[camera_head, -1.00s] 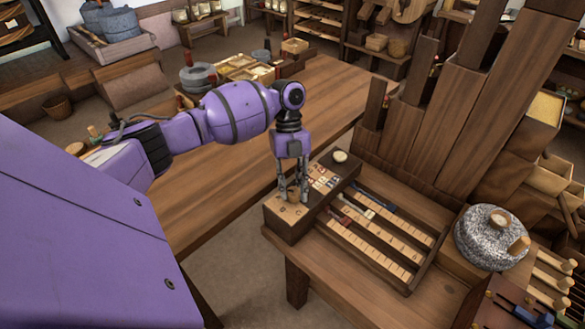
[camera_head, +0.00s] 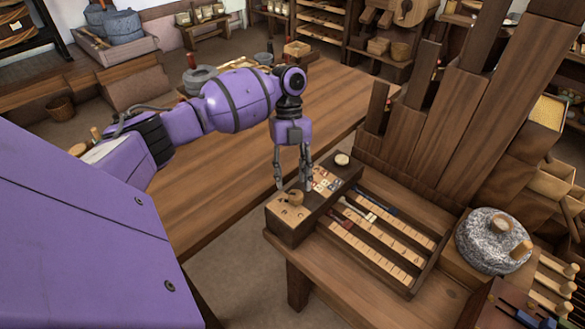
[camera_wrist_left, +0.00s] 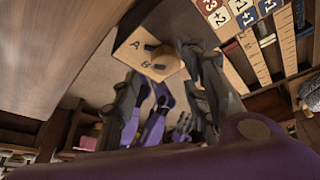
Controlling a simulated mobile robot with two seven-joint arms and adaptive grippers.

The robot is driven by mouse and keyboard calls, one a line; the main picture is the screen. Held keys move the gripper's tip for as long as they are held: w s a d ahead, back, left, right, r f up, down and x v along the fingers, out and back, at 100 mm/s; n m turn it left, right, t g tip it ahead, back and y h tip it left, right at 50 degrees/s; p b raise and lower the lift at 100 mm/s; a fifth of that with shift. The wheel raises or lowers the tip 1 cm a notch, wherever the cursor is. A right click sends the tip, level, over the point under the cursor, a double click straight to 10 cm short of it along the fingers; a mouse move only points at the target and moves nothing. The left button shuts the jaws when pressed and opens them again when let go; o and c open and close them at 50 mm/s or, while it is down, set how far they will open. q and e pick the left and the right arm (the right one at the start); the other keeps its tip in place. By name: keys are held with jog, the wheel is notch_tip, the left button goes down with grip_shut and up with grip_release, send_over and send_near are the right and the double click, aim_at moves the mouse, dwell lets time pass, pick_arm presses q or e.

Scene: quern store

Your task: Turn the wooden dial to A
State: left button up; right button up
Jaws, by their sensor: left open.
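The wooden dial (camera_head: 295,198) is a small light knob on a pale plate at the near left end of a dark wooden box (camera_head: 290,230). In the left wrist view, the round dial (camera_wrist_left: 168,66) sits on the pale plate beside the letters A and B, each with a dark mark. I cannot tell which letter it points to. The right finger partly covers the plate. My left gripper (camera_head: 293,184) points down just above the dial, open and empty; it also shows in the left wrist view (camera_wrist_left: 162,78). My right gripper is not in view.
Number tiles (camera_head: 324,180) and a pale round knob (camera_head: 342,160) are farther along the box. A slotted tray (camera_head: 385,240) with coloured sticks lies to its right. A grey millstone (camera_head: 493,240) stands at the right. Tall dark boards rise behind. A long table (camera_head: 230,190) lies left.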

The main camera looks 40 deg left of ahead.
pick_arm(q)
jog(key=v, duration=0.8)
jog(key=shift+s+f, duration=0.1)
